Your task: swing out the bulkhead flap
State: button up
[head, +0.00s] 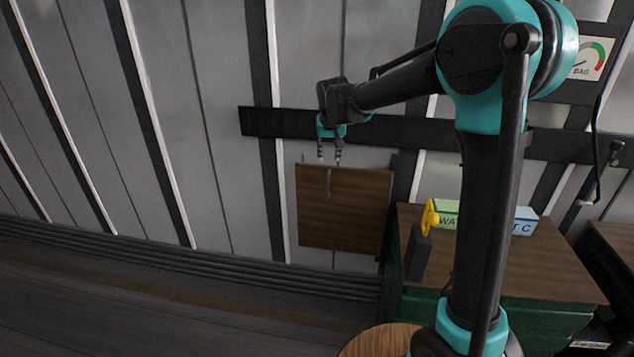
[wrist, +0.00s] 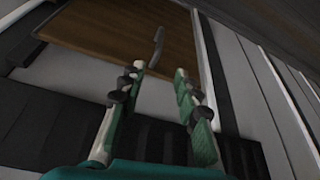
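The bulkhead flap (head: 355,225) is a square brown wooden panel on the grey wall in the head view; it fills the top of the wrist view (wrist: 110,27). A thin grey upright handle (head: 328,185) is on its upper part and also shows in the wrist view (wrist: 158,44). My gripper (head: 329,161) is at the flap's top edge, just above the handle. In the wrist view my gripper (wrist: 159,69) has its two fingers apart with nothing held. The handle's near end is close to the left fingertip; I cannot tell whether they touch.
A dark rail (head: 280,121) crosses the wall behind my gripper. A round wooden top (head: 378,342) is in front. Floor at left is clear.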

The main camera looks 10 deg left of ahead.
aim_at(328, 180)
jog(key=x, duration=1.7)
jog(key=shift+s+d+f, duration=0.1)
jog(key=shift+d, duration=0.05)
grip_shut()
